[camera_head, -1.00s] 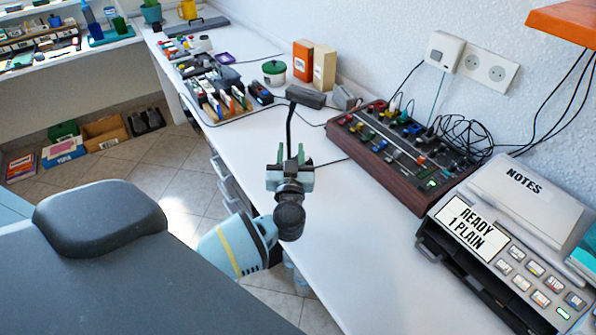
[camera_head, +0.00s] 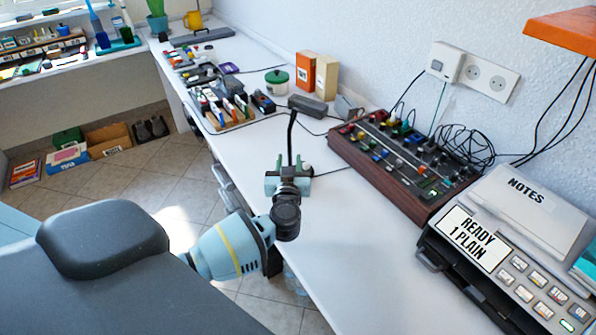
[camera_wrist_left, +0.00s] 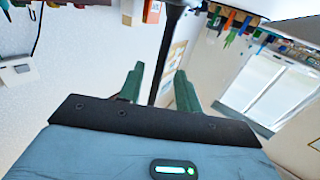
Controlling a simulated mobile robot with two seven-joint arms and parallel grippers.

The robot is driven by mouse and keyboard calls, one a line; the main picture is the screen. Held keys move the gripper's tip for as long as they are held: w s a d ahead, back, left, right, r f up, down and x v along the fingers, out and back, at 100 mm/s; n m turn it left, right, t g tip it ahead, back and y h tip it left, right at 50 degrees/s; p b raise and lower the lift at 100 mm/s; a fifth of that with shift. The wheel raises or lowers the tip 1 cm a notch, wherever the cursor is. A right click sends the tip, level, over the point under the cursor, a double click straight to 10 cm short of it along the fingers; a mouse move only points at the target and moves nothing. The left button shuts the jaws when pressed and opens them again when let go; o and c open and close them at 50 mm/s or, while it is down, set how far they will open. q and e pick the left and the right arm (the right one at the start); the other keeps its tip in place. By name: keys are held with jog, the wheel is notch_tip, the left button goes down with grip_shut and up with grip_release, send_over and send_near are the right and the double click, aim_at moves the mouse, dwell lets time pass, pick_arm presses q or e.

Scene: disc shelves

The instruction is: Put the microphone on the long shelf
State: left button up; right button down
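A thin black upright stalk (camera_head: 291,138), which looks like the microphone's stem, rises beyond my left gripper (camera_head: 288,165). Its top meets a dark grey block (camera_head: 307,106); I cannot tell if they are joined. The stalk's lower end is hidden by the gripper. In the left wrist view the stalk (camera_wrist_left: 164,65) shows between the two green fingers (camera_wrist_left: 159,75), with gaps on both sides. The left gripper is open, over the long white worktop (camera_head: 360,225); which surface is the long shelf is not certain. My right gripper is not in view.
A brown-sided mixer (camera_head: 400,160) with tangled cables and a machine marked NOTES (camera_head: 510,235) stand to the right. A green-lidded jar (camera_head: 277,82) and an orange box (camera_head: 305,71) stand farther back. An orange shelf (camera_head: 562,28) juts out at top right. The front middle worktop is clear.

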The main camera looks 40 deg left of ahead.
aim_at(289, 154)
pick_arm(q)
jog(key=shift+b+x, duration=0.3)
jog(key=shift+x, duration=1.55)
jog(key=shift+r, duration=0.15)
jog(key=shift+c, duration=0.4)
grip_shut()
